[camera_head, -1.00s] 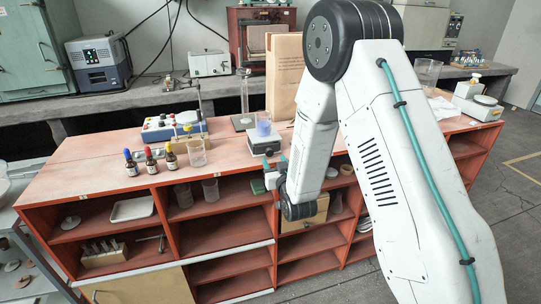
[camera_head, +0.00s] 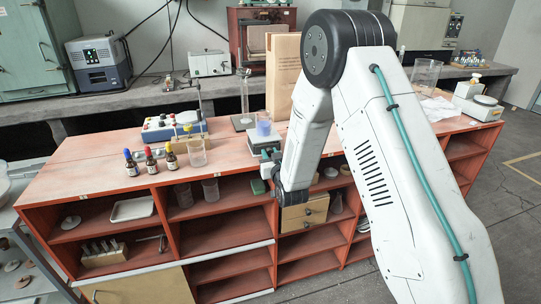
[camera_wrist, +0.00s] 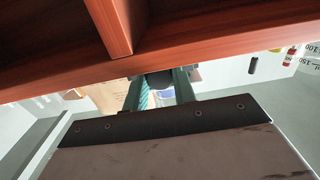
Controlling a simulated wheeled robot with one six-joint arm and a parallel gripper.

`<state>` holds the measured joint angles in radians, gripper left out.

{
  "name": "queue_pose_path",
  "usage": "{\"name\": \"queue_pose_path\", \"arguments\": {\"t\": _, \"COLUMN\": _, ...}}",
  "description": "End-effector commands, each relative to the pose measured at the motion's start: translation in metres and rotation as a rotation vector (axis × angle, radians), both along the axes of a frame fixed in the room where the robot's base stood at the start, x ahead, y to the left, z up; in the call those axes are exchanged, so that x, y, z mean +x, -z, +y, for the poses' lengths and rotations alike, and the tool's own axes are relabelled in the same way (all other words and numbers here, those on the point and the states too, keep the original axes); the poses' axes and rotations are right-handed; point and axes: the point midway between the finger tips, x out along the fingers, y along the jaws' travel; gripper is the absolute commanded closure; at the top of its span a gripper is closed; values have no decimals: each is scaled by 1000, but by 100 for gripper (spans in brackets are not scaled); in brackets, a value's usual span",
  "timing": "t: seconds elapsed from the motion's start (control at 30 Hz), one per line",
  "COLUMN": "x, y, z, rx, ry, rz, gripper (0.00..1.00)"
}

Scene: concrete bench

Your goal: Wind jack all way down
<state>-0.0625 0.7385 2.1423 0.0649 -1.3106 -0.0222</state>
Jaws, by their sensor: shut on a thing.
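The jack (camera_head: 262,138) is a small grey platform stand near the front edge of the red bench top. A beaker of blue liquid (camera_head: 263,125) stands upright on it. My gripper (camera_head: 268,166) is at the jack's front side, low by the bench edge, partly hidden by my wrist. In the wrist view, my gripper's two teal fingers (camera_wrist: 160,88) are closed around a dark round knob (camera_wrist: 159,79). Most of the jack is hidden there, so its exact height is hard to tell.
Dropper bottles (camera_head: 151,161) and an empty beaker (camera_head: 197,153) stand left of the jack. A paper bag (camera_head: 283,80) and a tall glass cylinder (camera_head: 244,98) stand behind it. The bench's front edge (camera_wrist: 220,45) runs close to my gripper. Open shelves lie below.

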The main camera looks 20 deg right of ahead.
Motion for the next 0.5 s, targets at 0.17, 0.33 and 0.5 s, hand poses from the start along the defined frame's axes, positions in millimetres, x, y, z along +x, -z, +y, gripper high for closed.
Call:
{"name": "queue_pose_path", "arguments": {"t": 0.17, "x": 0, "y": 0, "z": 0, "rx": -128, "ry": 0, "rz": 0, "gripper": 96}}
{"name": "queue_pose_path", "arguments": {"t": 0.33, "x": 0, "y": 0, "z": 1, "rx": -252, "ry": -1, "rz": 0, "gripper": 96}}
{"name": "queue_pose_path", "arguments": {"t": 0.5, "x": 0, "y": 0, "z": 1, "rx": -277, "ry": -1, "rz": 0, "gripper": 96}}
